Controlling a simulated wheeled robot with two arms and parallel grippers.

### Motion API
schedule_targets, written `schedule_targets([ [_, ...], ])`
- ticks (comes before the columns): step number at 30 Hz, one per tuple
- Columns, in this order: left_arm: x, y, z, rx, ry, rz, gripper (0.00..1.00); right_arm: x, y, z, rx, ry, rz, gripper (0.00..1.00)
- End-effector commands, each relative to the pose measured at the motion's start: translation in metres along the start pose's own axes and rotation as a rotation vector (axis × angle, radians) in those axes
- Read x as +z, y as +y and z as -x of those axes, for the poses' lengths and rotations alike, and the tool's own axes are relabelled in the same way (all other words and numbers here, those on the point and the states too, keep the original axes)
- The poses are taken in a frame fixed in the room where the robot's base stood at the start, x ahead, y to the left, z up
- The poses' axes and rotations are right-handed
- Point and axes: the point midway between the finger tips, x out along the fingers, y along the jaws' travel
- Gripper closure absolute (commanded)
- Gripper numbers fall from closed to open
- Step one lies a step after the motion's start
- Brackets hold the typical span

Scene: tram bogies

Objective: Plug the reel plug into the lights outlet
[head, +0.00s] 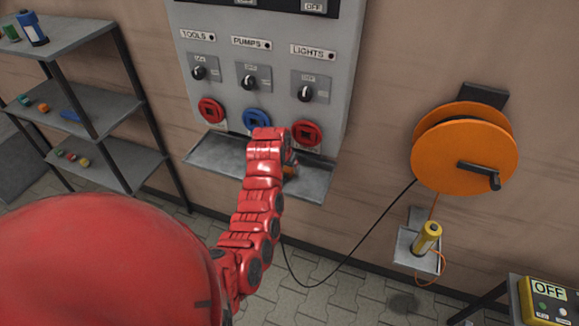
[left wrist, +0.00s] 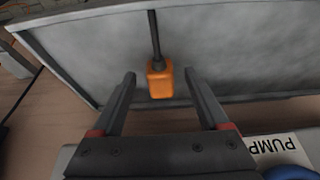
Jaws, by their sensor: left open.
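The reel plug is an orange block (left wrist: 159,80) with a black cable, lying on the grey metal tray (left wrist: 240,55) under the panel. My left gripper (left wrist: 160,76) is open, with one finger on each side of the plug and gaps showing on both sides. The lights outlet (head: 307,133) is the red round socket at the right of the panel, below the LIGHTS label. My right gripper is not in view.
A red tools outlet (head: 210,110) and a blue pumps outlet (head: 257,119) sit left of the lights outlet. An orange cable reel (head: 463,150) hangs on the right wall, its black cable drooping towards the tray. Shelves (head: 80,105) stand at the left.

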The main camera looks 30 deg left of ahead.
Motion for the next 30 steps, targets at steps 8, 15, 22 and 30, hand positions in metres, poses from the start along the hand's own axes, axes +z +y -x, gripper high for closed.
schedule_targets([
  [8,0.0001,-0.0001,-0.0017,0.0,0.0,0.0,0.22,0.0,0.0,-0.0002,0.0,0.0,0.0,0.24],
  [15,-0.0001,-0.0001,-0.0015,0.0,0.001,0.0,0.46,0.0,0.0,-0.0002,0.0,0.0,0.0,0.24],
  [22,-0.0002,-0.0001,-0.0013,0.0,0.001,0.0,0.87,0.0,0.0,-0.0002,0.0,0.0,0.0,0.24],
  [30,-0.0003,-0.0001,-0.0012,0.0,0.001,0.0,1.0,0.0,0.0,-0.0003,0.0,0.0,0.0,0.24],
])
